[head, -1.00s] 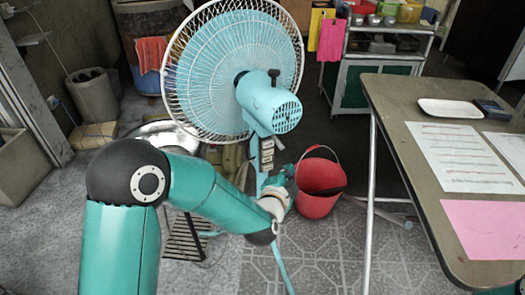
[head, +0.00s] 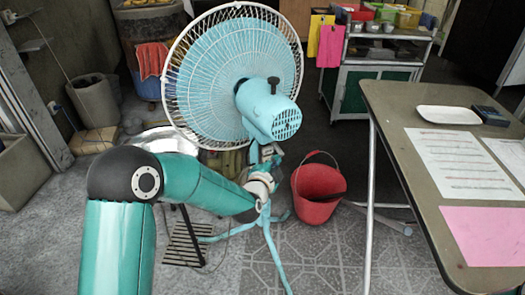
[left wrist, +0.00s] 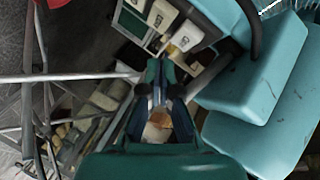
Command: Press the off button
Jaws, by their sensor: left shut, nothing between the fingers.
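A light-blue standing fan (head: 270,108) with a white wire guard stands left of centre in the head view. I cannot tell which is the off button. In the head view the left gripper (head: 267,160) is at the fan's post below the motor housing, and mostly hides the panel. My right gripper is not in view.
A red bucket (head: 318,192) stands on the floor right of the fan. A table (head: 411,160) with papers and a white tray (head: 449,115) is at the right. A metal cart (head: 385,67) stands behind. Tiled floor in front of the fan is clear.

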